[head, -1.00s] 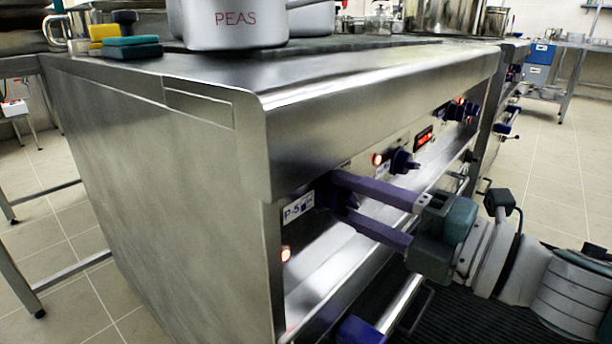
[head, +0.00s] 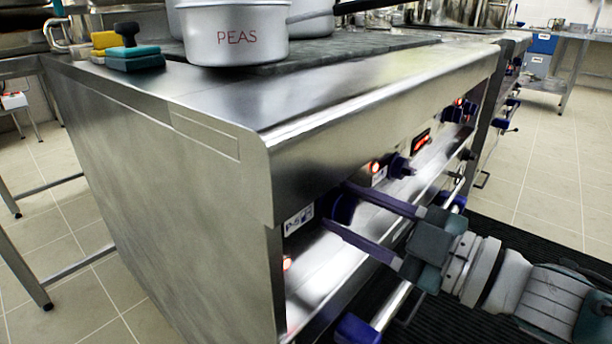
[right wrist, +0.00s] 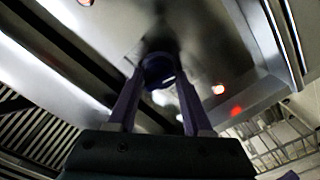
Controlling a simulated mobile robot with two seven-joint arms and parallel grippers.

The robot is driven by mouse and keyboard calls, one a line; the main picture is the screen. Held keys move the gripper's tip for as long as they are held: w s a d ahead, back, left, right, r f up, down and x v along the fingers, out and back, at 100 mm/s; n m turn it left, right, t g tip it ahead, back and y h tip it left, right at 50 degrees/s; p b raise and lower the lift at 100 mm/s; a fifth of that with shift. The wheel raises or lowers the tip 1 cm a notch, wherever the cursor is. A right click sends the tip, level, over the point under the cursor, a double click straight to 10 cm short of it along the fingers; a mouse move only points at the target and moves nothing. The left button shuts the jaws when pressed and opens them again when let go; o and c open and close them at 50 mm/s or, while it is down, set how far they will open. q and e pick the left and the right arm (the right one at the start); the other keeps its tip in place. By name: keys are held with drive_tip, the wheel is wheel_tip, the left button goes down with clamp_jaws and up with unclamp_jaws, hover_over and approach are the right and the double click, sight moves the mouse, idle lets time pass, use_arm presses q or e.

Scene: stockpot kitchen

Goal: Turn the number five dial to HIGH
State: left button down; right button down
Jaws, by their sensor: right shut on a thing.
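The number five dial (head: 345,208) is a dark blue knob on the front panel of the steel range, just right of the P-5 label (head: 298,219). My right gripper (head: 335,206) is shut on it, with one purple finger above and right of the knob and one below and left. In the right wrist view the dial (right wrist: 158,71) sits between the tips of both fingers. The fingers partly cover the knob, and I cannot read its marking or setting. My left gripper is not in view.
More blue knobs and red lamps (head: 374,167) run along the panel to the right. A rail (head: 392,306) lies below it. A grey PEAS pot (head: 235,35) and sponges (head: 134,58) stand on top. Open tiled floor (head: 560,150) lies right.

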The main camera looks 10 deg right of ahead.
drive_tip(key=m, duration=0.5)
drive_tip(key=shift+p, duration=0.4)
drive_tip(key=shift+m, duration=0.3)
drive_tip(key=shift+c, duration=1.6)
unclamp_jaws()
drive_tip(key=shift+d, duration=0.1)
drive_tip(key=shift+s+d+r, duration=0.1)
drive_tip(key=shift+s+d, duration=0.1)
drive_tip(key=shift+s, duration=0.05)
drive_tip(key=p+v, duration=0.2)
drive_tip(key=v, duration=0.7)
